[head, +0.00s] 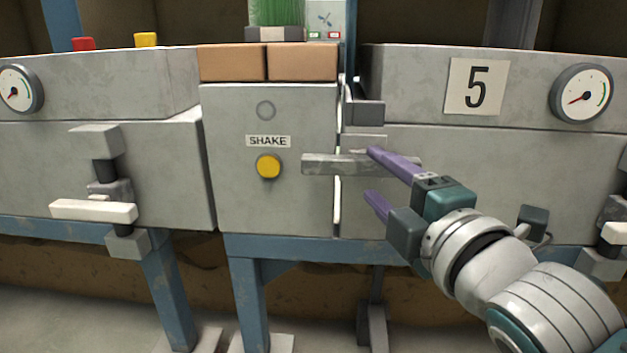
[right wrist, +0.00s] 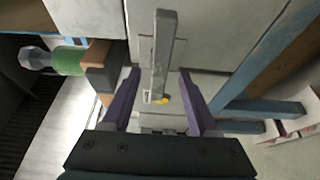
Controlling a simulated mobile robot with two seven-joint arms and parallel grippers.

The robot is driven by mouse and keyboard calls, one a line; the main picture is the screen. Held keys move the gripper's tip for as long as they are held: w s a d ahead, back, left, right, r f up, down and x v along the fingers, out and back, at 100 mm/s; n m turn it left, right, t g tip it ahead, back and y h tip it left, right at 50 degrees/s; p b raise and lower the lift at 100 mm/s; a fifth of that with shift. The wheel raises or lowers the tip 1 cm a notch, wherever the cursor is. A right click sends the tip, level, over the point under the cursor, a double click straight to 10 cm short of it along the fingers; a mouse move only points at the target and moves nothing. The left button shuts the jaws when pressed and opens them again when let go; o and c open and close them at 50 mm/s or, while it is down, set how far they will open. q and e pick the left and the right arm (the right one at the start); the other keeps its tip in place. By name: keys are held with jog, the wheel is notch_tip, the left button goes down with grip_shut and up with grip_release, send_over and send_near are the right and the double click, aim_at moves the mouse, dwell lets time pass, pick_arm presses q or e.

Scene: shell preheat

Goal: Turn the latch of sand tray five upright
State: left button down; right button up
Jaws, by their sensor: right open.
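Sand tray five (head: 430,165) is the grey box at the right in the head view, with a "5" plate (head: 476,87). Its latch (head: 330,164) is a flat grey bar lying horizontal, reaching left across the front of the SHAKE panel. In the right wrist view the latch (right wrist: 166,35) runs between the two purple fingers, with a gap on each side. My right gripper (head: 371,173) is open at the bar; its upper finger hides part of the bar's right portion. Contact cannot be told. My left gripper is not in view.
The SHAKE panel (head: 230,205) has a yellow button (head: 268,166) just left of the latch's end. A grey bracket (head: 364,113) sits above the bar. A neighbouring tray (head: 165,165) at the left has a white handle (head: 93,210). Blue frame legs (head: 252,295) stand below.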

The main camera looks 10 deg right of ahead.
aim_at(365, 169)
jog(key=shift+w+a+b, duration=0.15)
jog(key=shift+w+b, duration=0.2)
jog(key=shift+w, duration=0.55)
jog(key=shift+w+a+b, duration=0.1)
jog(key=shift+w+b, duration=0.2)
jog(key=shift+w, duration=0.55)
grip_shut()
